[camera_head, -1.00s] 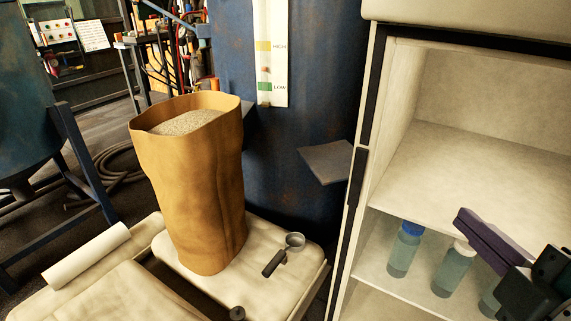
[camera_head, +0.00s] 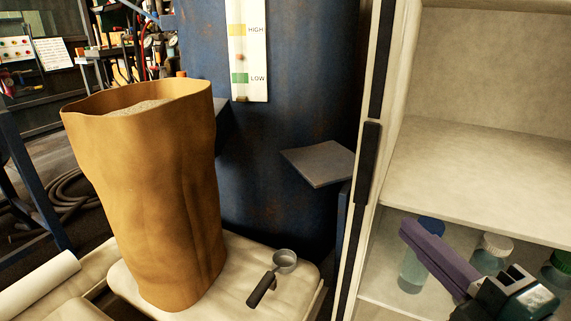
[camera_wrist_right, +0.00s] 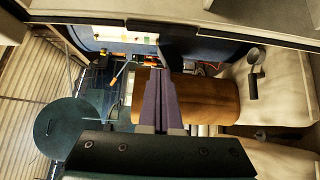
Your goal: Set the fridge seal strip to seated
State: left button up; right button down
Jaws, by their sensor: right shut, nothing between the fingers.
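The fridge seal strip is a dark strip along the fridge's left front edge in the head view. A short dark section (camera_head: 368,165) stands out sideways from the line of the strip, about mid-height. My right gripper (camera_head: 405,230) has purple fingers, shut and empty, pointing up and left in front of the fridge's lower shelf. Its tips are to the right of the strip and a little below the offset section, apart from it in the picture. In the right wrist view the purple fingers (camera_wrist_right: 160,85) are together. My left gripper is not in view.
Bottles with blue (camera_head: 430,226), white (camera_head: 494,245) and green caps stand on the lower shelf behind my right gripper. A tall brown sack (camera_head: 160,190) and a metal scoop (camera_head: 284,261) rest left of the fridge. A grey plate (camera_head: 320,163) juts from the blue tank.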

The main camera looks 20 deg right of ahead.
jog(key=b, duration=0.2)
send_near(359, 166)
jog(key=w+a, duration=0.2)
jog(key=w, duration=0.2)
jog(key=d, duration=0.1)
jog(key=w+d, duration=0.1)
jog(key=shift+w+d, duration=0.3)
jog(key=shift+w, duration=0.1)
